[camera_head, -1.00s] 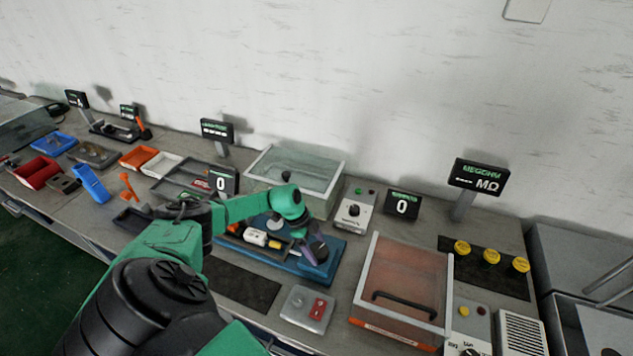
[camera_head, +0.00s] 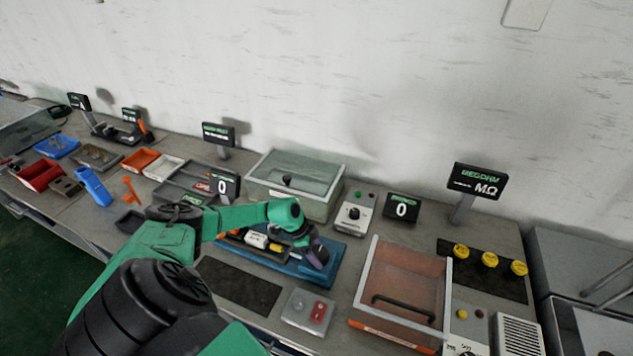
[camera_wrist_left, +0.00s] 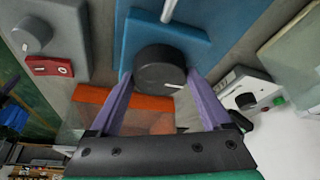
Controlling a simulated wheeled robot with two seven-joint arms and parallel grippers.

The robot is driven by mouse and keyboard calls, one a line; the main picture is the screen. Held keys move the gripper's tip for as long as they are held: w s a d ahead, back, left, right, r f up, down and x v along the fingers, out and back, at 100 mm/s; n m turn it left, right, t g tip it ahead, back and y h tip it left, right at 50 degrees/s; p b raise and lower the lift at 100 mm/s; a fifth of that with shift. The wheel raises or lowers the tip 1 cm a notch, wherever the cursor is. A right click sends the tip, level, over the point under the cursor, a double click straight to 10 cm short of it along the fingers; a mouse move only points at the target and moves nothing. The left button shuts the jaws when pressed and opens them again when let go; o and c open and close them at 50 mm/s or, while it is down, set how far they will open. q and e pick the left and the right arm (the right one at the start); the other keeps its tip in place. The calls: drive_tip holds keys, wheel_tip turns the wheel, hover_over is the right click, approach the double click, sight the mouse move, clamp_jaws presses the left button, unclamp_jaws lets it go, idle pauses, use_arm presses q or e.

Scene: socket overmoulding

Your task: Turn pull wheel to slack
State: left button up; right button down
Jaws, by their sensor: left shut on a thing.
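The pull wheel (camera_wrist_left: 160,69) is a dark round knob with a pale line mark on its face, on a blue block (camera_wrist_left: 150,34) in the left wrist view. My left gripper (camera_wrist_left: 160,85) has its two purple fingers on opposite sides of the wheel, shut on it. In the head view my left gripper (camera_head: 318,255) is at the right end of the blue fixture (camera_head: 330,268), and it largely hides the wheel there. My right gripper is not in view.
A grey box with a red switch (camera_head: 307,311) is in front of the fixture. An orange-edged clear cover with a black handle (camera_head: 405,290) stands to its right. A lidded glass tank (camera_head: 294,185) and a knob box (camera_head: 354,212) stand behind.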

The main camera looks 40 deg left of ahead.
use_arm(q)
drive_tip(key=o, duration=1.2)
drive_tip(key=shift+s+f, duration=0.1)
drive_tip(key=shift+c, duration=0.2)
drive_tip(key=shift+a, duration=0.1)
drive_tip(key=shift+a+r, duration=0.15)
drive_tip(key=shift+r, duration=0.25)
drive_tip(key=b+v, duration=0.2)
drive_tip(key=v, duration=1.1)
drive_tip(key=shift+r, duration=0.4)
drive_tip(key=shift+s, duration=0.1)
